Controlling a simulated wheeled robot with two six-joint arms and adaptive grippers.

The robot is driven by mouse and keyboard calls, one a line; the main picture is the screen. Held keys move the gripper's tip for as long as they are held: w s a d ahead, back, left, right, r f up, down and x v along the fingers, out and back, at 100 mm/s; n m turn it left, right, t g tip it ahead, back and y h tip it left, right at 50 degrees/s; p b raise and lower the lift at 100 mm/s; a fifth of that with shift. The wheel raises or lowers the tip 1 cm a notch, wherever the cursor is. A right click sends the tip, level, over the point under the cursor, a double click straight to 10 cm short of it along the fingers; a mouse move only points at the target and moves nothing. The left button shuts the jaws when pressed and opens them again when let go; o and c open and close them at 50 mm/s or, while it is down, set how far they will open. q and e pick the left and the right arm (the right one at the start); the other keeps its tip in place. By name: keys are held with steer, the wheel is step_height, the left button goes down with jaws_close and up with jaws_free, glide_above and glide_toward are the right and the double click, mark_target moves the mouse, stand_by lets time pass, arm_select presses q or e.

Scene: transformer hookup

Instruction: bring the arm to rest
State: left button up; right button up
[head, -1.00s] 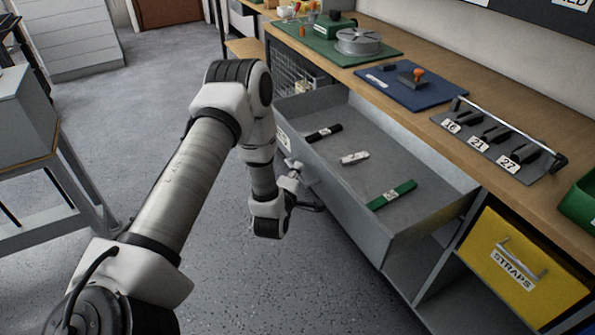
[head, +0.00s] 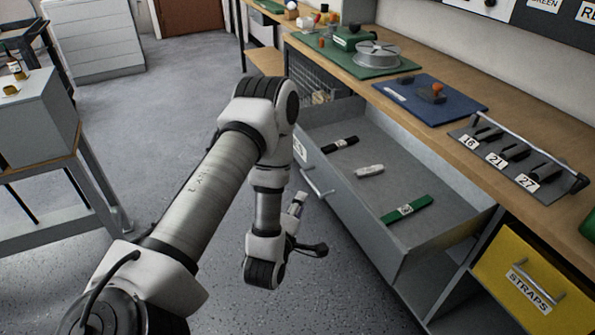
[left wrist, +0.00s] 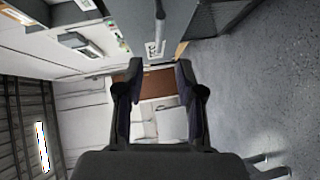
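My left arm reaches in from the left in the head view, its wrist bent down in front of the open grey drawer (head: 440,240). My left gripper (head: 298,203) is small and partly hidden there, beside the drawer's front and apart from its handle (head: 318,184). In the left wrist view the two dark fingers of my left gripper (left wrist: 157,78) stand wide apart with nothing between them. The drawer front with its handle (left wrist: 160,25) shows beyond the fingertips. My right gripper is in neither view.
The drawer holds a black strap (head: 340,145), a white strap (head: 370,170) and a green strap (head: 405,208). The wooden bench (head: 400,70) runs above it. A yellow STRAPS bin (head: 535,270) is at lower right. A grey cabinet (head: 35,115) stands left. Floor (head: 180,110) between is clear.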

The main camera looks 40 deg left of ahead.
arm_select(q)
steer(key=shift+s+d+r, duration=0.1)
steer(key=shift+s+d, duration=0.15)
steer(key=shift+s, duration=0.25)
steer(key=shift+r, duration=0.1)
steer(key=s+d+f+m+g+h+p, duration=0.2)
steer(key=s+d+m+g+h+p, duration=0.25)
steer(key=d+m+p, duration=0.45)
steer(key=s+d+f+m+g, duration=0.1)
steer(key=s+f+m+g, duration=0.1)
steer(key=s+m+g, duration=0.1)
steer(key=s+d+f+m+g+h, duration=0.1)
steer(key=s+d+f+m+g, duration=0.1)
steer(key=s, duration=0.6)
steer(key=s+d+f+m+g+h, duration=0.1)
steer(key=s+d+f+m+g, duration=0.1)
steer(key=s+f+m+g, duration=0.2)
steer(key=s+m+g, duration=0.1)
steer(key=s+m, duration=0.1)
steer(key=shift+m+b, duration=0.3)
steer(key=shift+b, duration=0.05)
